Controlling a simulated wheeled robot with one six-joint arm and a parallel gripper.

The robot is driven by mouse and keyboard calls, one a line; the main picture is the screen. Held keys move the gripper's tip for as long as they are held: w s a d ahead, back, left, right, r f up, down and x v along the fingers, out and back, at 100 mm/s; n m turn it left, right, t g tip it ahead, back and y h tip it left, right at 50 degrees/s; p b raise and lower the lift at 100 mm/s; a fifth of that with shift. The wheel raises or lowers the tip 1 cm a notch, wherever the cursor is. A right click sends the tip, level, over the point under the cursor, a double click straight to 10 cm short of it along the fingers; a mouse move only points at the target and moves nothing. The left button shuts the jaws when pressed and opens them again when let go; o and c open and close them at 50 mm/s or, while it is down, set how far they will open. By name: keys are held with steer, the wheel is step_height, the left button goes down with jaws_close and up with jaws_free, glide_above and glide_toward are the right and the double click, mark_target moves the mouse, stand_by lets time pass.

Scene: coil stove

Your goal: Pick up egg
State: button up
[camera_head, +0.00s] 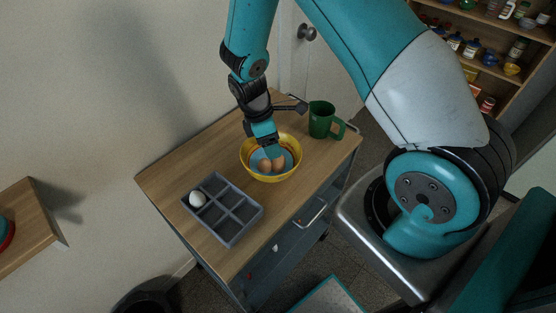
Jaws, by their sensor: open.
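A yellow bowl (283,176) stands on the wooden cart top. Brown eggs (264,165) lie inside it, close together. A white egg (197,199) sits in the upper-left compartment of a grey divided tray (240,234). My gripper (268,150) points down into the bowl from above, right over the brown eggs. It is open. Its fingertips are small and partly blend with the bowl's bluish inside, so I cannot tell whether they touch an egg. The gripper hides the back part of the bowl.
A green mug (323,120) stands right of the bowl near the cart's back edge. A dark-handled object (290,106) lies behind my gripper. The wooden cart top (172,170) is clear left of the bowl. Shelves with bottles (490,60) are at upper right.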

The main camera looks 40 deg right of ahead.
mark_target(277, 160)
steer(key=shift+p+x, duration=1.45)
steer(key=shift+x, duration=2.3)
steer(key=shift+s+a, duration=0.1)
steer(key=shift+a, duration=0.1)
steer(key=c, duration=0.5)
